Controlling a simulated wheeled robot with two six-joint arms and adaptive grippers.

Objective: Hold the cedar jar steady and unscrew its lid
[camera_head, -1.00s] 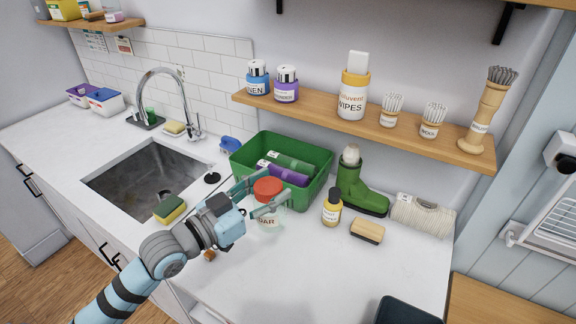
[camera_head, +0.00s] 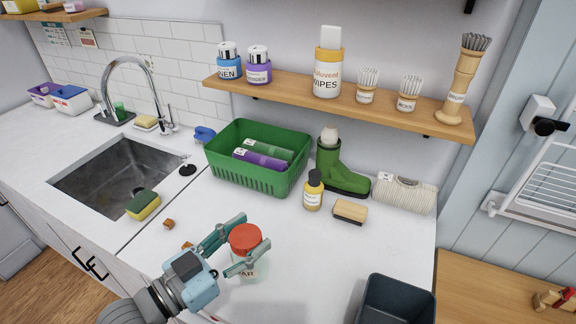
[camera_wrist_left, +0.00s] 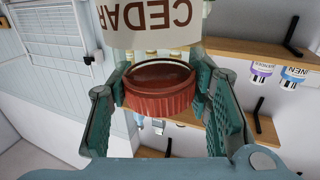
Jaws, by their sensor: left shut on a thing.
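The cedar jar (camera_head: 250,272) is clear with a white label and a red screw lid (camera_head: 245,237). It is upright, with the lid on. My left gripper (camera_head: 233,247) is shut on it near the top, one finger on each side. In the left wrist view the picture is upside down: the red lid (camera_wrist_left: 160,90) sits between the fingers and the CEDAR label (camera_wrist_left: 150,18) is above it. I cannot tell whether the fingers press the lid or the glass just below. The jar appears to be above the front of the counter. My right gripper is out of view.
Small brown blocks (camera_head: 168,224) lie left of the jar. A dark bin (camera_head: 398,300) is at front right. The counter between is clear.

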